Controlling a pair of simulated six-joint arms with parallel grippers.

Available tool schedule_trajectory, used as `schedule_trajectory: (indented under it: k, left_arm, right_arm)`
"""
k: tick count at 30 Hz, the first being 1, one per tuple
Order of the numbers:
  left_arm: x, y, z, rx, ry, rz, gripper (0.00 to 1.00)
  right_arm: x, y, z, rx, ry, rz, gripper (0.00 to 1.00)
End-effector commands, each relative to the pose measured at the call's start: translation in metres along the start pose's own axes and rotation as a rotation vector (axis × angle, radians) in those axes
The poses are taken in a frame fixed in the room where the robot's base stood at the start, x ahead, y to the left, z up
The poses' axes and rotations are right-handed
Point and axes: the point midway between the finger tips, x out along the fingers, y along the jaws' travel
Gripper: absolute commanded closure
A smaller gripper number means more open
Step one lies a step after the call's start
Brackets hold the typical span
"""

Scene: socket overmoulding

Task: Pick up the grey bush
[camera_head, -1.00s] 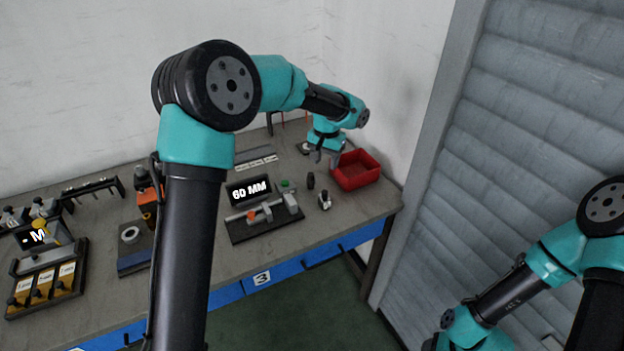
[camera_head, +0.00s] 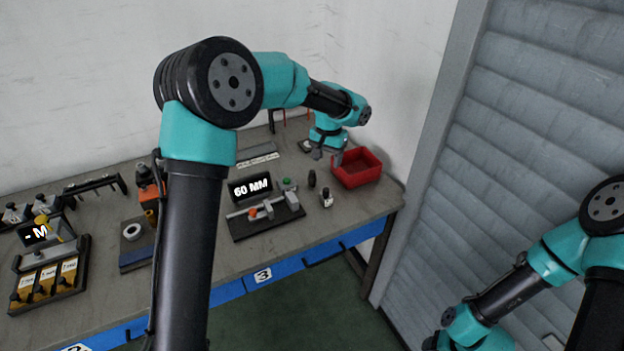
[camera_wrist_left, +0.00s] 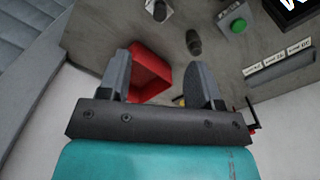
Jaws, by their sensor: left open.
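A small dark grey cylinder, which looks like the grey bush (camera_head: 312,178), stands upright on the bench, between the fixture with the 60 MM display and the red bin. It also shows in the left wrist view (camera_wrist_left: 193,42), beyond my fingertips. My left gripper (camera_head: 328,156) hangs over the back of the bench near the bin's left side, apart from the bush. In the left wrist view my left gripper (camera_wrist_left: 160,62) is open, with nothing between its fingers. My right arm is at the lower right, its gripper out of view.
The red bin (camera_head: 376,173) stands at the bench's right end. A small black-and-light part (camera_head: 326,198) stands in front of the bush. The 60 MM fixture (camera_head: 250,235) with a green button (camera_head: 288,184) is to the left. A pale ring (camera_head: 132,231) sits further left.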

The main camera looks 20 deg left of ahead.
Motion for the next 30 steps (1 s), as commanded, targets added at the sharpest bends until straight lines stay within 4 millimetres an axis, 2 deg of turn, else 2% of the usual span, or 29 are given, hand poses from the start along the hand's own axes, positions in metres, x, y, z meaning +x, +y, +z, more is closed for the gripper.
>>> schedule_trajectory:
  k: [9,14,20,30]
  left_arm:
    - [0.0,0.0,0.0,-0.01,0.0,0.0,0.37]
    - [0.0,-0.005,-0.004,-0.112,-0.001,0.0,0.37]
    - [-0.002,-0.017,-0.015,-0.431,0.001,0.0,0.37]
    - [-0.005,-0.043,-0.034,-1.09,0.001,0.0,0.37]
  right_arm:
    - [0.0,0.0,0.0,0.0,0.0,0.0,0.47]
    - [0.0,0.0,0.0,0.0,0.0,0.0,0.47]
    - [0.0,0.0,0.0,0.0,0.0,0.0,0.47]
    - [0.0,0.0,0.0,0.0,0.0,0.0,0.47]
